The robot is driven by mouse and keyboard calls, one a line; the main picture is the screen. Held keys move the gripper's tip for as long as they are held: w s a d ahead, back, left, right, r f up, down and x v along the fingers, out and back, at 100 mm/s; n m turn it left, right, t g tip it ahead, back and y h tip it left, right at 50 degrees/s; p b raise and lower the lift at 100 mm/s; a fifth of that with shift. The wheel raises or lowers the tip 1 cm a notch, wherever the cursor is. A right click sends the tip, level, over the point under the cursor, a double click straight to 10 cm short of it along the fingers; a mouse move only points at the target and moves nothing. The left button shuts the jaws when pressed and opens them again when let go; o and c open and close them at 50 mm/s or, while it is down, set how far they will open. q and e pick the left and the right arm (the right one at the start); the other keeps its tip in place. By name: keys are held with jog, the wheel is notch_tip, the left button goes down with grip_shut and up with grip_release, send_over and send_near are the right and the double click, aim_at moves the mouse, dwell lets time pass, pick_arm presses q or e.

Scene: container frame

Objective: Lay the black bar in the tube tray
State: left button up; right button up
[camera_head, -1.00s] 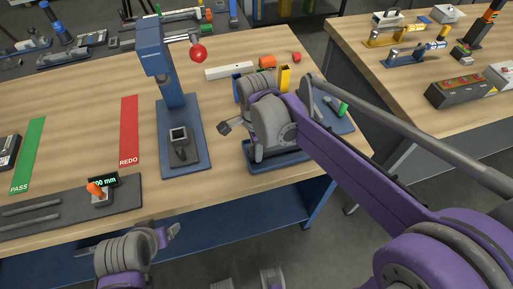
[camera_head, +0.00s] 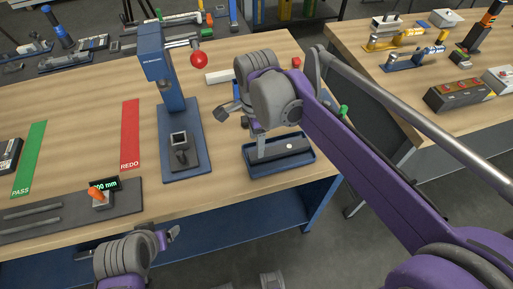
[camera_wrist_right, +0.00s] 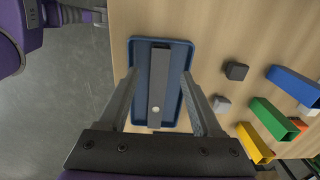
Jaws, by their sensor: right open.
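The black bar (camera_wrist_right: 161,85), dark grey with a pale dot near one end, lies lengthwise in the shallow blue tray (camera_wrist_right: 184,47). In the head view the bar (camera_head: 294,147) also shows inside the tray (camera_head: 284,168) at the table's front right. My right gripper (camera_wrist_right: 160,76) is open, with one finger on each side of the bar and gaps between. In the head view the right gripper (camera_head: 263,146) is over the tray's left part, its fingers partly hidden. My left gripper (camera_head: 170,236) is low at the front, off the table edge; its jaw opening is unclear.
Blue (camera_wrist_right: 294,86), green (camera_wrist_right: 273,117) and yellow (camera_wrist_right: 253,142) square tubes lie beside the tray, with small grey blocks nearer it. A blue stand with a red ball (camera_head: 198,60) rises left of the tray. Red REDO (camera_head: 130,135) and green PASS strips lie farther left.

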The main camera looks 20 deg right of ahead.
notch_tip(320, 180, up, 6)
jog(key=f, duration=0.1)
jog(key=s+d+f+n+t, duration=0.1)
jog(key=s+f+n, duration=0.1)
jog(key=s+n, duration=0.1)
jog(key=s+d+f+n+t, duration=0.1)
jog(key=s+d+f+n, duration=0.1)
jog(key=f+n, duration=0.1)
jog(key=s+d+f+n+t, duration=0.1)
jog(key=s+f+n, duration=0.1)
jog(key=s+n, duration=0.1)
jog(key=shift+s+d+f+n, duration=0.25)
jog(key=shift+s+d+n, duration=0.05)
jog(key=shift+n, duration=0.2)
jog(key=s+d+f+n+t, duration=0.2)
jog(key=s+f+n, duration=0.4)
jog(key=f+n, duration=0.1)
jog(key=shift+n, duration=0.3)
jog(key=shift+w+r+p, duration=0.3)
jog(key=shift+r+p, duration=0.35)
jog(key=shift+p, duration=0.05)
jog(key=shift+s, duration=0.1)
